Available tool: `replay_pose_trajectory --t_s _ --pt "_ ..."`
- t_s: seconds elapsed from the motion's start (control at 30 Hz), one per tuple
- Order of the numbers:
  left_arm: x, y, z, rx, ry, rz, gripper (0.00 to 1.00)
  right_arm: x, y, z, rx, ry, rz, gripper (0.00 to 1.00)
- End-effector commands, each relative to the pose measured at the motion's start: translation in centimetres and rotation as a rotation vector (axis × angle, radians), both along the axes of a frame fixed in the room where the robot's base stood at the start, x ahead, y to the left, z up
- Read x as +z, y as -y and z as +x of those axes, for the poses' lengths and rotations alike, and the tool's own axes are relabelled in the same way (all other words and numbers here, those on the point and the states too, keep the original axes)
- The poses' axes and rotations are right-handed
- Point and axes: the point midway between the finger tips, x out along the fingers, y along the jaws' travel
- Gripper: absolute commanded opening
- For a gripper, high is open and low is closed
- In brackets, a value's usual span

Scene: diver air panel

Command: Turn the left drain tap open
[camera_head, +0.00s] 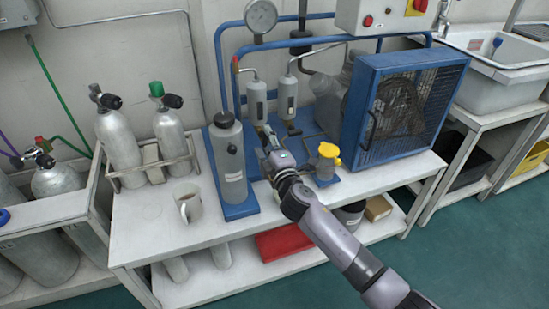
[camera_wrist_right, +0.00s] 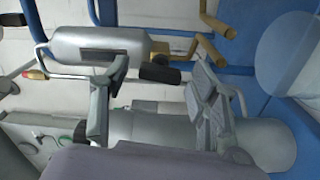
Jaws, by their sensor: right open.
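The left filter cylinder (camera_head: 257,98) is upright on the compressor's blue frame. In the right wrist view the silver cylinder (camera_wrist_right: 95,45) lies sideways, with a brass fitting (camera_wrist_right: 172,48) at its lower end. The left drain tap's black handle (camera_wrist_right: 160,74) shows beside that fitting. My right gripper (camera_head: 266,136) is just below the left cylinder. In the wrist view its open fingers (camera_wrist_right: 160,78) are on either side of the black handle, with visible gaps; I cannot tell whether the handle lies fully between the pads. In the head view the tap is mostly hidden by my gripper. My left gripper is not in view.
A tall grey canister (camera_head: 227,160) stands close left of my right gripper. The right filter cylinder (camera_head: 288,97) is just to the right. A yellow-capped pot (camera_head: 327,160) and the caged blue fan (camera_head: 402,105) are further right.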

Motion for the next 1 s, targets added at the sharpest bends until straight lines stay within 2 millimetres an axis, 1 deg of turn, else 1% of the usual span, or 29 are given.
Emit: replay_pose_trajectory --t_s 0.03,0.3,0.4,0.5,0.67,1.0 --pt "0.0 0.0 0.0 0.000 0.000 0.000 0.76 -0.1 0.3 -0.9 0.001 -0.001 -0.002 0.55" --pt "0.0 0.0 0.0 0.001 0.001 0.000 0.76 -0.2 1.9 -6.0 0.002 -0.003 -0.001 0.55" --pt "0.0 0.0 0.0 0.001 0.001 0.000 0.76 -0.2 2.4 -7.6 0.002 -0.004 -0.001 0.55" --pt "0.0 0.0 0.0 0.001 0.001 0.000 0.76 -0.2 2.7 -8.6 0.001 -0.003 -0.001 0.55" --pt "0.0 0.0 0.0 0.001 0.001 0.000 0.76 -0.1 3.0 -9.4 0.000 -0.003 -0.002 0.55" --pt "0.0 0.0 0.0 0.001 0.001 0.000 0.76 -0.1 3.0 -9.5 0.001 -0.001 -0.002 0.55"
